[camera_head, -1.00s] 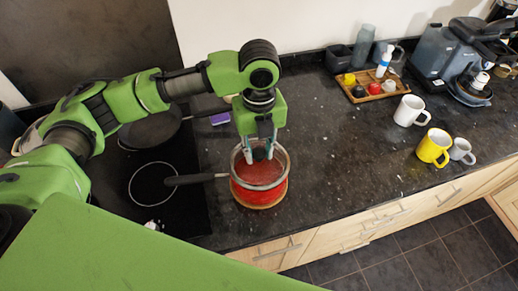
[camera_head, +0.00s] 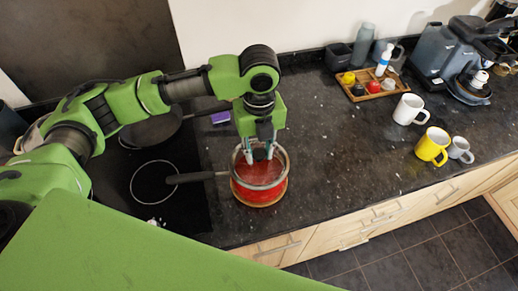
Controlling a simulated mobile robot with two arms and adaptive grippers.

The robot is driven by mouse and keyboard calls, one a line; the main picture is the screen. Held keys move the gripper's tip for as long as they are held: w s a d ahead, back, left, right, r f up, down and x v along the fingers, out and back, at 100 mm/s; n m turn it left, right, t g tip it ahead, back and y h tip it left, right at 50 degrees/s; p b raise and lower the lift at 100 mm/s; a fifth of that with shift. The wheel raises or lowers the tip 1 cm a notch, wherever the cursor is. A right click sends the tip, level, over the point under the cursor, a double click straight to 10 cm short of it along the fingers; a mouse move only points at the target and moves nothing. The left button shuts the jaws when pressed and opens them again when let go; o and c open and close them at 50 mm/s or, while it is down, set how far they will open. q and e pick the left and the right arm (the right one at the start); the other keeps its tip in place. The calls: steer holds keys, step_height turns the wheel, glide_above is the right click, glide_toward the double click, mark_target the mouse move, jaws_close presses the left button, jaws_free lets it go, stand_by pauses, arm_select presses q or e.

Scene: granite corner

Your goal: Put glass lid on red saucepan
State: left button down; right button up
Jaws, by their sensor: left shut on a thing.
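The red saucepan (camera_head: 258,193) stands near the front edge of the dark counter, its dark handle (camera_head: 197,177) pointing left. The glass lid (camera_head: 262,172) shows as a clear disc with a metal rim at the top of the saucepan; I cannot tell whether it is fully seated. My left gripper (camera_head: 262,158) points down over the middle of the lid and is shut on its knob, which the fingers largely hide. My right gripper is not in view.
A black hob (camera_head: 150,200) lies left, with a dark pan (camera_head: 155,130) at its back. A purple sponge (camera_head: 221,118) lies behind the gripper. White (camera_head: 409,109), yellow (camera_head: 433,146) and grey (camera_head: 461,150) mugs stand right. A wooden tray (camera_head: 362,97) is at the back. The counter between is clear.

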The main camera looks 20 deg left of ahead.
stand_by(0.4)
arm_select(q)
steer(key=c, duration=1.6)
jaws_free()
steer(key=shift+o, duration=0.5)
steer(key=o, duration=0.4)
